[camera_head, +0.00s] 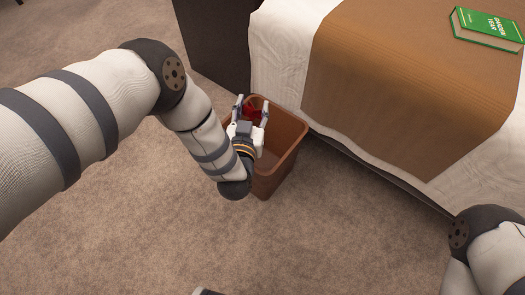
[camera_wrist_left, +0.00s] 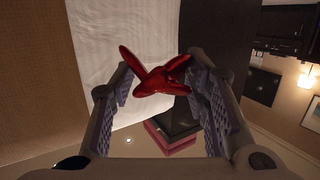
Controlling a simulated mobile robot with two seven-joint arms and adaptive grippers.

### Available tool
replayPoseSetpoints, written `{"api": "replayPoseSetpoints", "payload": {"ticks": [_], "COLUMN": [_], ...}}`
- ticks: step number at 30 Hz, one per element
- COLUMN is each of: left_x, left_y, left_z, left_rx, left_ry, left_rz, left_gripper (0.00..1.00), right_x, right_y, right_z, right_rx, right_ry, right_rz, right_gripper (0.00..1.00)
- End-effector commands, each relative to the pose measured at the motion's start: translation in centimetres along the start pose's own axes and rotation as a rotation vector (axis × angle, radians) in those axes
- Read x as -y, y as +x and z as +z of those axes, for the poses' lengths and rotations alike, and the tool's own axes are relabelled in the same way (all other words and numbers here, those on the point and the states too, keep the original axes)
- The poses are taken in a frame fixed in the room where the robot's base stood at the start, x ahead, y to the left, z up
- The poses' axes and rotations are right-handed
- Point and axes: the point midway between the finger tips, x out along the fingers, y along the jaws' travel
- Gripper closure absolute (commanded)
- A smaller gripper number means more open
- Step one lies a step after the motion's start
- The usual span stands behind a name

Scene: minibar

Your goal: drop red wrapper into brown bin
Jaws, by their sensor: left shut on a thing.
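The brown bin (camera_head: 278,165) stands on the carpet beside the bed. My left gripper (camera_head: 251,106) is over the bin's opening, its fingers at the far side of it. It is shut on the crumpled red wrapper (camera_head: 254,114), which shows between the fingers. In the left wrist view the wrapper (camera_wrist_left: 163,78) is between the two finger pads of the left gripper (camera_wrist_left: 160,82), with one pointed end sticking up to the left. How far the wrapper is above the bin's floor is hard to tell. My right gripper is outside the view.
The bed, with white bedding (camera_head: 282,45) and a brown cover (camera_head: 395,85), is right behind the bin. A green book (camera_head: 488,27) lies on it. A dark cabinet side (camera_head: 212,45) stands behind the bin. The carpet (camera_head: 330,235) in front is clear.

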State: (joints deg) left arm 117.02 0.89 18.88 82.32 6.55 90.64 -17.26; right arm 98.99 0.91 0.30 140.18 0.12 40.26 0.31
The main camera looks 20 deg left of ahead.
Motion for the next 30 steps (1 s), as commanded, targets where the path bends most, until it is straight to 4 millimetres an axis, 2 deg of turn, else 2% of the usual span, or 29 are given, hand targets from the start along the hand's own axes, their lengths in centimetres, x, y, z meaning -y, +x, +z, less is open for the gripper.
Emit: {"api": "replayPoseSetpoints", "payload": {"ticks": [1,4,13,15,17,26,30], "left_x": [0.0,0.0,0.0,0.0,0.0,0.0,-0.1], "left_y": [0.2,0.4,0.5,0.5,0.5,0.3,-2.0], "left_z": [1.7,3.0,3.0,3.0,3.0,3.1,3.2], "left_rx": [0.006,0.006,0.0,0.0,0.0,0.001,0.005], "left_ry": [0.001,0.001,0.0,0.0,0.0,0.0,0.001], "left_rz": [-0.001,0.0,0.001,0.001,0.001,0.001,0.002], "left_gripper": [0.66,0.66,0.66,0.44,0.34,0.34,0.34], "right_x": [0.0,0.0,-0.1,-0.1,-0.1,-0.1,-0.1], "right_y": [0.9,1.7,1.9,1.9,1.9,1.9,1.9], "right_z": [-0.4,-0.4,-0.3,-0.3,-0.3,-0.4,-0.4], "right_rx": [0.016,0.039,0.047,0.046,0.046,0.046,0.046], "right_ry": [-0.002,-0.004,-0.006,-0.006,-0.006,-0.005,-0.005], "right_rz": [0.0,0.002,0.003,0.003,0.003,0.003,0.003], "right_gripper": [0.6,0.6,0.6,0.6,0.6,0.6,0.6]}}
